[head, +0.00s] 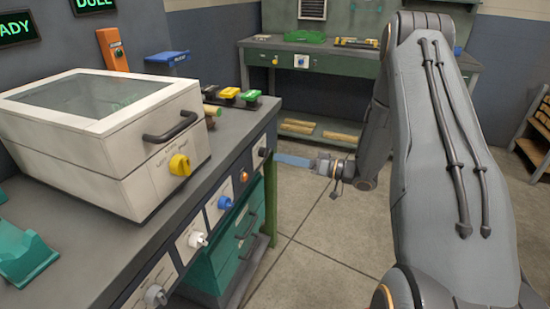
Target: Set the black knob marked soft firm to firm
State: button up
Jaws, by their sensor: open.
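A small black knob (262,152) sits on the front panel of the workbench, at the far end of a row of knobs. Its marking and pointer are too small to read from here. My gripper (281,158) reaches in from the right at about the knob's height. Its bluish fingers point left toward the knob, and their tips appear close to it. I cannot tell whether they touch it. The gripper is open, with nothing seen between the fingers.
Nearer along the panel are an orange knob (244,176), a blue knob (224,202), a white knob (197,240) and a grey knob (155,295). A white lidded box (100,150) with a yellow knob (180,164) stands on the bench. Green drawers (238,240) lie below. Floor at right is clear.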

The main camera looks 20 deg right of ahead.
jog(key=shift+v, duration=1.2)
jog(key=w+r+m+h+p, duration=0.15)
jog(key=w+r+h, duration=0.3)
jog(key=h, duration=0.45)
jog(key=s+r+m+g+h+p, duration=0.2)
jog(key=s+r+g+h, duration=0.2)
jog(key=s, duration=1.4)
jog(key=g+h, duration=0.1)
jog(key=h, duration=0.1)
jog(key=shift+r+g+h, duration=0.2)
jog(key=shift+g+h, duration=0.1)
jog(key=shift+g, duration=0.1)
jog(key=s+a+g, duration=0.1)
jog(key=s+a, duration=0.1)
jog(key=s, duration=0.3)
jog(key=s+a+r+g, duration=0.1)
jog(key=s+a+g, duration=0.1)
jog(key=s, duration=0.4)
jog(key=s+a+r+g+y+p, duration=0.1)
jog(key=s+a, duration=0.1)
jog(key=s, duration=0.4)
jog(key=shift+a+r+m+g, duration=0.25)
jog(key=shift+m+g, duration=0.1)
jog(key=shift+g, duration=0.05)
jog(key=shift+c, duration=0.4)
